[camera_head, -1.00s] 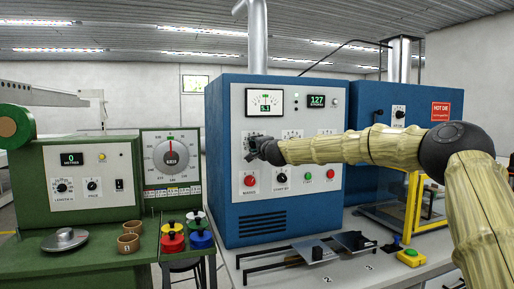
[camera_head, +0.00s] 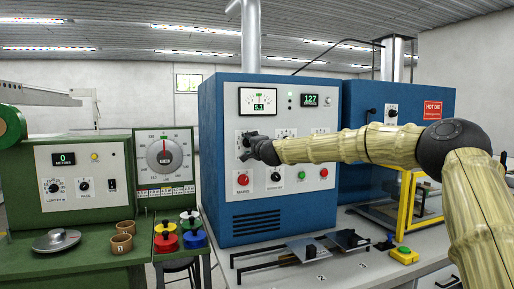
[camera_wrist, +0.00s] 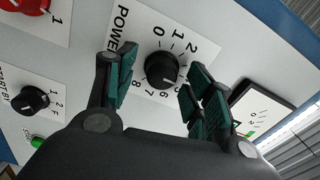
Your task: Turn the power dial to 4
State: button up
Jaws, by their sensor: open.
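The power dial (camera_wrist: 162,70) is a black round knob on a white plate lettered POWER, on the blue machine's front. In the wrist view its pale mark is on the low side, near the 5 and 6; the 3 and 4 are hidden by a finger. My gripper (camera_wrist: 155,82) is open, with one green-padded finger on each side of the knob. A gap shows on the left; I cannot tell whether the right finger touches. In the head view my gripper (camera_head: 248,147) is at the panel and covers most of the dial. The meter (camera_head: 258,101) reads 5.1.
Below the dial are a red knob (camera_head: 243,180) and a smaller black selector (camera_head: 277,177). A green push button (camera_head: 301,175) is further right. A green machine (camera_head: 75,187) stands to the left. A table (camera_head: 330,268) with dark fixtures lies in front.

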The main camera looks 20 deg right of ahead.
jog(key=s, duration=1.1)
jog(key=shift+d, duration=0.25)
